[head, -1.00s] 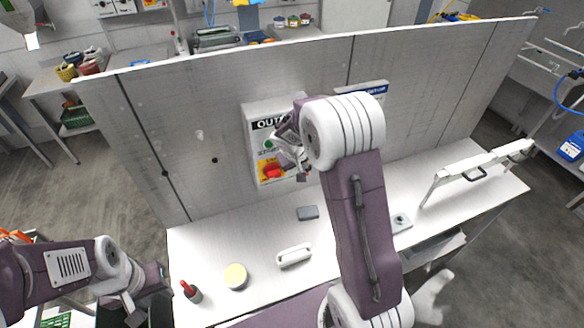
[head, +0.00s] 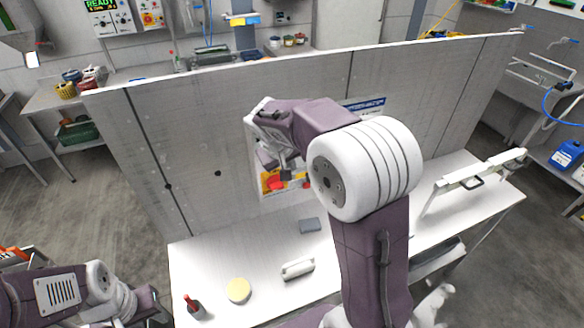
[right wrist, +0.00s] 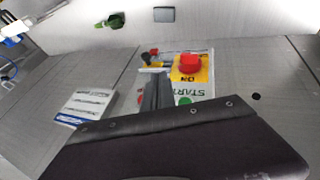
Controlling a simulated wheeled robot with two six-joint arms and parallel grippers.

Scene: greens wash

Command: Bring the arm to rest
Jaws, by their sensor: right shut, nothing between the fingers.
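My right arm reaches up across the middle of the head view. Its gripper (head: 268,160) is in front of the switch panel on the upright wall and is shut and empty. In the right wrist view the shut fingers (right wrist: 156,90) overlap the panel, which appears upside down; I cannot tell whether they touch it. The panel (right wrist: 203,110) has a red button (right wrist: 190,63) on yellow and a green button (right wrist: 184,100) by the word START. In the head view my arm hides most of the panel. My left arm is low at the left; its gripper's jaws are not clear.
The white bench (head: 215,262) bears a grey block (head: 310,225), a white handle-like piece (head: 297,269), a round yellow-topped item (head: 238,290) and a red-topped item (head: 194,307). A white folding frame (head: 480,178) stands at the right. A blue-headed sign (right wrist: 86,104) is beside the panel.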

